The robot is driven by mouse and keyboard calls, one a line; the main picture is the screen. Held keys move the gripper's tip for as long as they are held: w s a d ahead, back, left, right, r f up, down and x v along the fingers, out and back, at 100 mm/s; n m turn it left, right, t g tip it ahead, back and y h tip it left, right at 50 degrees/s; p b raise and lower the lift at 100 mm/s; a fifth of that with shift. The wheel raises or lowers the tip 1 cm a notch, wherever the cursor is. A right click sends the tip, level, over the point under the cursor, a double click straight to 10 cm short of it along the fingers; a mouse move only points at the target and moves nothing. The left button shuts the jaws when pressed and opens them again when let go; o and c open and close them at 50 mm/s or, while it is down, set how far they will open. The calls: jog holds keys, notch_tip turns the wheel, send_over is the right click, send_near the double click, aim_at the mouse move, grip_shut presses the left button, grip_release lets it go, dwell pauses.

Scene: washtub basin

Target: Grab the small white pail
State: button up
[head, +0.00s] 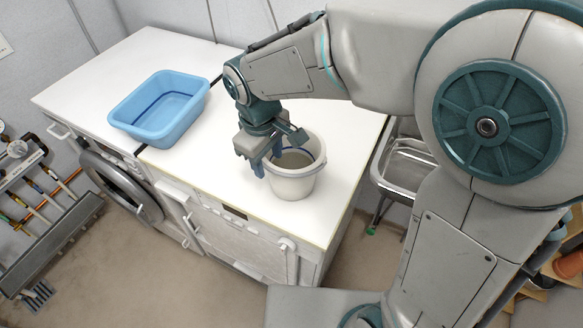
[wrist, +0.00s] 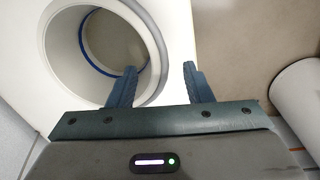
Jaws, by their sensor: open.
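The small white pail (head: 292,187) stands upright on the white counter, near its front edge. It is open at the top, with a blue line inside. In the wrist view the pail (wrist: 55,60) fills the upper left. My gripper (head: 267,160) is open at the pail's left side in the head view, pointing down. In the wrist view my gripper (wrist: 159,68) has one finger over the pail's opening and the other outside it, with the rim showing between them. Nothing is held. I cannot tell whether the fingers touch the wall.
A blue tub (head: 160,128) sits on the counter (head: 95,75) to the left. Below are an open round door (head: 122,187) and front panels. A metal basin (head: 405,170) stands right of the counter. A white rounded object (wrist: 300,100) shows at the wrist view's right.

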jog(key=f, duration=0.2)
jog(key=d+f, duration=0.1)
jog(key=f, duration=0.2)
jog(key=shift+p, duration=0.35)
jog(key=shift+r, duration=0.1)
grip_shut()
